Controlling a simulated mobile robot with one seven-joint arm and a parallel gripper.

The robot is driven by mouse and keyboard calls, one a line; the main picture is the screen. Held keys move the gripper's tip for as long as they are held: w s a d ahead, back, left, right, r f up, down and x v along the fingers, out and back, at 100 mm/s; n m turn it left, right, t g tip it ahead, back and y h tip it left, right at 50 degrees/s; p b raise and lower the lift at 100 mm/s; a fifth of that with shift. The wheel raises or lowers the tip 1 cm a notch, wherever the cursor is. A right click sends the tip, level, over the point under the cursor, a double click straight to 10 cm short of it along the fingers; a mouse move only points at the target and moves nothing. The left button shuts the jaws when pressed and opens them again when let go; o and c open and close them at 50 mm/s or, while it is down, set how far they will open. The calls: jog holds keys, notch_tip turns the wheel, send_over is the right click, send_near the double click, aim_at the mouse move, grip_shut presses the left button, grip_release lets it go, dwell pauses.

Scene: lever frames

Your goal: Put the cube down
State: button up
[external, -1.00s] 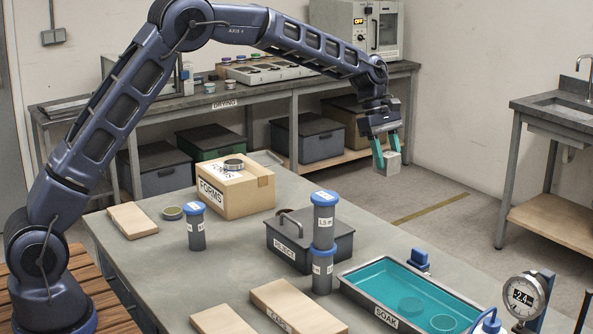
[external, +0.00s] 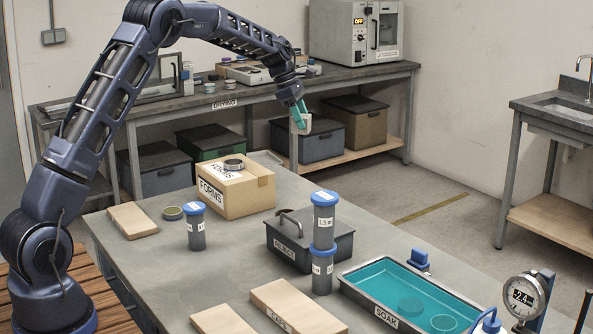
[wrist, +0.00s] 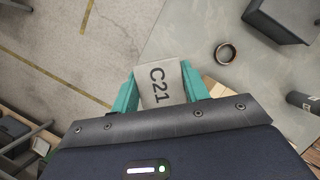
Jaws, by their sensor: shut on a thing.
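The cube is a pale grey block held between the teal fingers of my gripper (external: 300,112). In the external view the cube (external: 304,124) hangs in the air, well above the work table and beyond its far side. In the wrist view the cube (wrist: 160,84) shows a face marked C21, with a teal finger closed on each side. Behind it in that view, the floor lies to the left and the grey work table (wrist: 185,40) to the right. The cube touches no surface that I can see.
The table (external: 165,262) bears a FORMS box (external: 236,192), a dark REJECT bin (external: 285,250), stacked grey canisters (external: 323,245) and a SOAK tray (external: 385,320). A ring (wrist: 225,53) lies on it in the wrist view. A back bench (external: 345,82) stands behind.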

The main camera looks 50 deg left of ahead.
jog(key=s+a+n, duration=0.1)
jog(key=a, duration=0.4)
notch_tip(320, 180, down, 20)
jog(key=shift+r, duration=0.1)
dwell(0.4)
jog(key=o, duration=1.2)
jog(key=shift+f, duration=0.2)
jog(key=shift+c, duration=0.2)
